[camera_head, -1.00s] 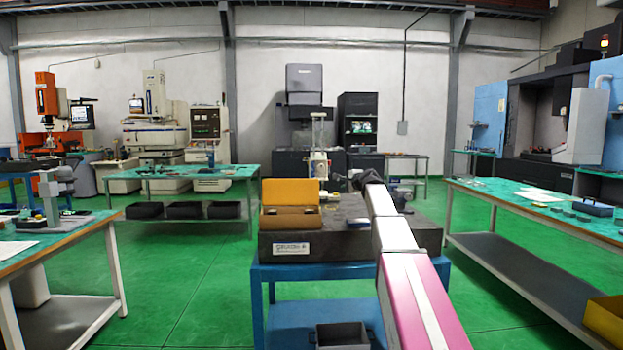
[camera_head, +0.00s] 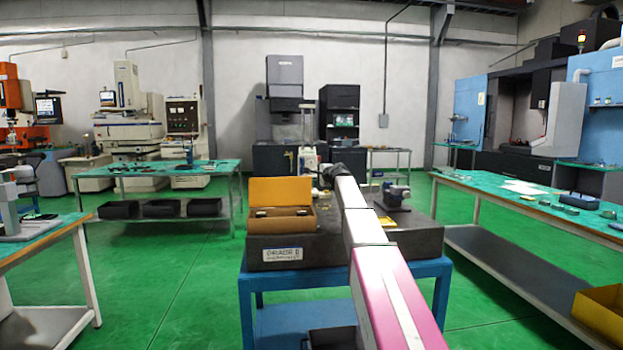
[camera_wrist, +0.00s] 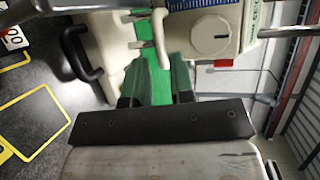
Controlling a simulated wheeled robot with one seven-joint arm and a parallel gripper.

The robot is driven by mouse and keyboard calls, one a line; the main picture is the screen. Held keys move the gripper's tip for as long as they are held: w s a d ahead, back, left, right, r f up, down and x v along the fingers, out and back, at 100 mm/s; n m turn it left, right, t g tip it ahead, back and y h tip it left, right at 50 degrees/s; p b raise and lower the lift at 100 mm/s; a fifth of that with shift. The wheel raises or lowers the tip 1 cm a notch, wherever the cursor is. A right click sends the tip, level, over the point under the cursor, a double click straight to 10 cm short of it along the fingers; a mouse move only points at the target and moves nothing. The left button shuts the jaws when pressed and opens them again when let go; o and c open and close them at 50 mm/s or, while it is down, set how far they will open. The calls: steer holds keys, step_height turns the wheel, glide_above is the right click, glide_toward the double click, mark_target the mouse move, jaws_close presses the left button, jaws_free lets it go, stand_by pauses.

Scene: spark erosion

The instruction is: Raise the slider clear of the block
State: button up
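In the head view my gripper (camera_head: 337,172) is a small dark shape near the device. I cannot identify the block.
The dark granite plate (camera_head: 290,254) rests on a blue stand (camera_head: 447,282). A black handle (camera_wrist: 82,55) shows in the wrist view. Green-topped benches stand either side.

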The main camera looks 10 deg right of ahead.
steer(key=x, duration=0.5)
steer(key=shift+w, duration=0.15)
jaws_close()
